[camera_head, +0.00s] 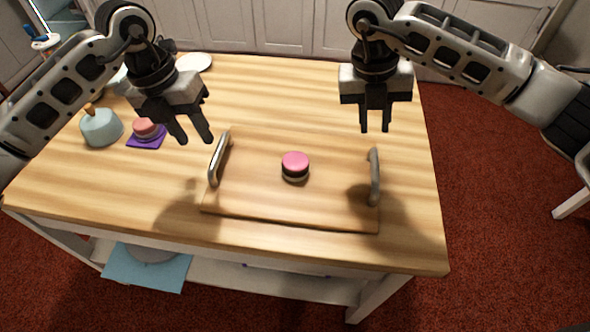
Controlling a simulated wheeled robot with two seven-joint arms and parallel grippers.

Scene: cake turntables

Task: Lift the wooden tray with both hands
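The wooden tray (255,195) lies flat on the light wooden table. It has an upright metal handle on its left side (219,158) and another on its right side (374,176). A small round cake with a pink top (295,166) sits near the tray's middle. My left gripper (197,139) is above and to the left of the left handle, fingers apart and empty. My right gripper (375,130) is above the right handle, fingers pointing down with a gap between them, empty. Neither gripper appears to touch the tray.
At the table's left stand a pale blue domed container (101,128) and a pink cake (148,129) on a purple mat (146,143). A white plate (194,62) lies at the back. The table (290,90) is clear behind the tray. White cabinets stand beyond.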

